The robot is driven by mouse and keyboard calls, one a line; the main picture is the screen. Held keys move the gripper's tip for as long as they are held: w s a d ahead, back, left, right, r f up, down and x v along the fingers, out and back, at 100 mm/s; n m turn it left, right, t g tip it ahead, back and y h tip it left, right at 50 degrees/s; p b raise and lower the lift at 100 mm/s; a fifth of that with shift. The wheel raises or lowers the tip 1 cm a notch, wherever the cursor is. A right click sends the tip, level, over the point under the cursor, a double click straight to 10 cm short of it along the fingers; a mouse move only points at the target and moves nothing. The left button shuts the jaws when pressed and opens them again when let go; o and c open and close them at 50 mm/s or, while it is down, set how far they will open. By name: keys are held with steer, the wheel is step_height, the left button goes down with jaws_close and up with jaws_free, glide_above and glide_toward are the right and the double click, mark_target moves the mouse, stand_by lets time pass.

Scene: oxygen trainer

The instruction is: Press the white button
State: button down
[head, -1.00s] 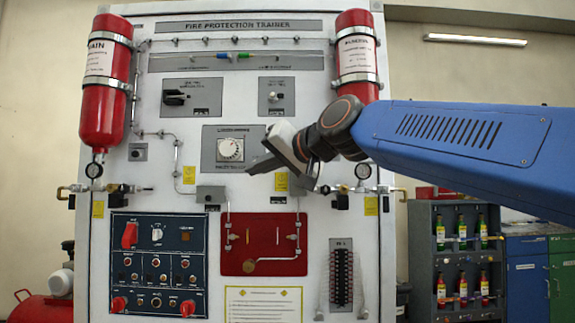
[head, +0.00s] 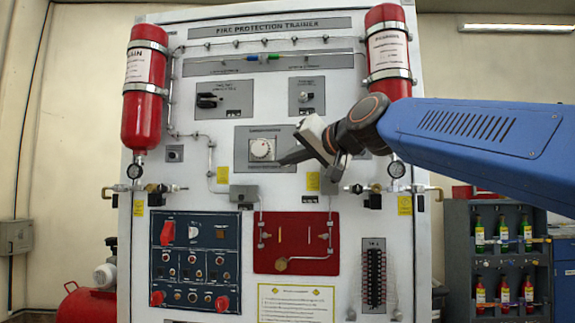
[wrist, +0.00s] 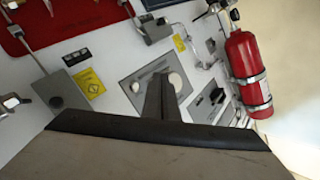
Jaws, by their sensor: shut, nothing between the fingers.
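A white round dial-like control (head: 262,149) sits on a grey plate in the middle of the trainer panel. It also shows in the wrist view (wrist: 176,83), partly hidden behind my fingers. A smaller white round control (head: 193,230) is on the dark blue sub-panel at lower left. I cannot tell from its look which one is the white button. My gripper (head: 284,161) is shut and empty, its tip just right of and below the central dial in the head view. In the wrist view the shut fingers (wrist: 159,88) point at the grey plate; contact cannot be told.
Red cylinders flank the panel at left (head: 146,95) and right (head: 388,55). Small valves and gauges stick out below them. A red plate (head: 296,262) lies below the dial. A dark rack of bottles (head: 460,245) stands at the right.

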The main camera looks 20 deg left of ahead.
steer(key=shift+w+a, duration=0.2)
steer(key=shift+w, duration=0.7)
steer(key=shift+w+a, duration=0.25)
steer(key=shift+w, duration=0.6)
steer(key=shift+w+a, duration=0.2)
steer(key=shift+w, duration=0.7)
steer(key=shift+w, duration=0.15)
steer(key=shift+w+a, duration=0.1)
steer(key=shift+w, duration=0.2)
steer(key=shift+w+a, duration=0.1)
steer(key=shift+w, duration=0.25)
stand_by(0.7)
steer(key=shift+s, duration=0.2)
steer(key=shift+s+d, duration=0.2)
steer(key=shift+s, duration=0.4)
steer(key=s, duration=0.2)
steer(key=s+d, duration=0.1)
steer(key=s, duration=0.1)
steer(key=shift+s, duration=0.4)
stand_by(0.3)
